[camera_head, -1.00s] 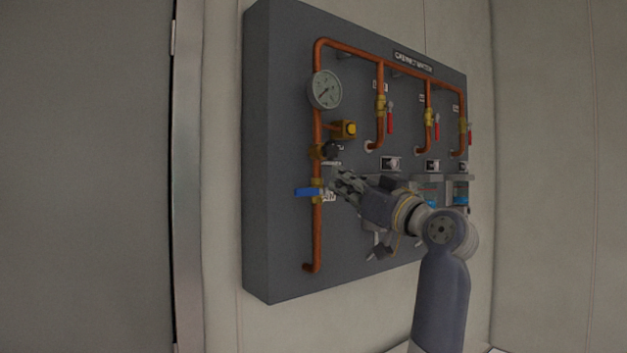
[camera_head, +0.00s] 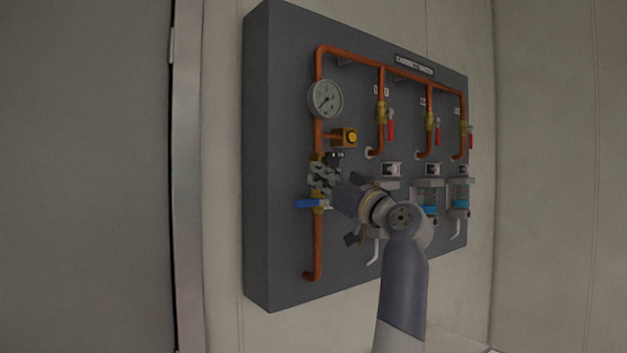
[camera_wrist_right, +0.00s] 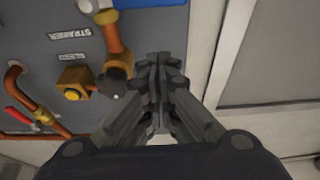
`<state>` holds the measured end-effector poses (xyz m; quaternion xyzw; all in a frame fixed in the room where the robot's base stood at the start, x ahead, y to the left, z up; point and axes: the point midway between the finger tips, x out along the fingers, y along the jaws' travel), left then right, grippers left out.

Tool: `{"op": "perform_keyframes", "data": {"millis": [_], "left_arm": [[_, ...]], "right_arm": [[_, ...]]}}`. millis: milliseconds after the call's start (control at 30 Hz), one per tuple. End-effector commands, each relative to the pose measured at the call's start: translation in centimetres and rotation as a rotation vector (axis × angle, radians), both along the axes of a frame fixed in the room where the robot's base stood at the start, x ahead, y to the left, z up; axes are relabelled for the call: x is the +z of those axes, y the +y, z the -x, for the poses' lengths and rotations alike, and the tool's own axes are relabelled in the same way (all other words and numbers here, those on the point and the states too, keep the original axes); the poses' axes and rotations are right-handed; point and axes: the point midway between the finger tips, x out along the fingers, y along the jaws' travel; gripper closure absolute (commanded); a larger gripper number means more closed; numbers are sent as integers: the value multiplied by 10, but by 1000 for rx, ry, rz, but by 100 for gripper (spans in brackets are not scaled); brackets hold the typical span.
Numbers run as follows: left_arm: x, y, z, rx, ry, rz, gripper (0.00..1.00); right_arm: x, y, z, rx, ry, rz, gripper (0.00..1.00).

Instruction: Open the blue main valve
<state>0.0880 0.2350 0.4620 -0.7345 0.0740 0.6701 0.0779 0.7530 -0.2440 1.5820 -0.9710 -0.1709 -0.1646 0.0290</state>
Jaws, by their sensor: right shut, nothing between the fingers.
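The blue main valve handle (camera_head: 311,203) points left, level, across the vertical copper pipe at the lower left of the panel. Its blue handle also shows at the top of the right wrist view (camera_wrist_right: 150,3). My right gripper (camera_head: 318,177) is shut and empty, just above the handle and in front of the pipe in the head view. In the right wrist view its closed fingers (camera_wrist_right: 158,62) stand beside the pipe, with the handle beyond their tips. Contact with the handle cannot be told. My left gripper is not in view.
The grey panel (camera_head: 275,240) carries a pressure gauge (camera_head: 325,99), a yellow-buttoned fitting (camera_head: 347,137) and a dark knob, seen in the wrist view (camera_wrist_right: 117,84). Red-handled valves (camera_head: 391,131) hang on the right branches. Free wall lies left of the panel.

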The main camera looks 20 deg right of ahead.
Motion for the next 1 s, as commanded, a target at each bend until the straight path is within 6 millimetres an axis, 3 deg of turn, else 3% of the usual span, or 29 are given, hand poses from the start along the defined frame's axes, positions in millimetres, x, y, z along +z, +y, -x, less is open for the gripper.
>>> {"op": "perform_keyframes", "data": {"millis": [133, 200, 433, 1000], "left_arm": [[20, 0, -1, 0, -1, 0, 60], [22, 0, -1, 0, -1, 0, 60], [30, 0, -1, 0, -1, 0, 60], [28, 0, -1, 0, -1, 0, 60]], "right_arm": [[13, 9, -23, 4, 3, -2, 100], [-3, 8, -22, 2, 4, -2, 100], [-26, 8, -21, 2, 1, -1, 100], [-34, 8, -20, 1, -3, 7, 100]]}}
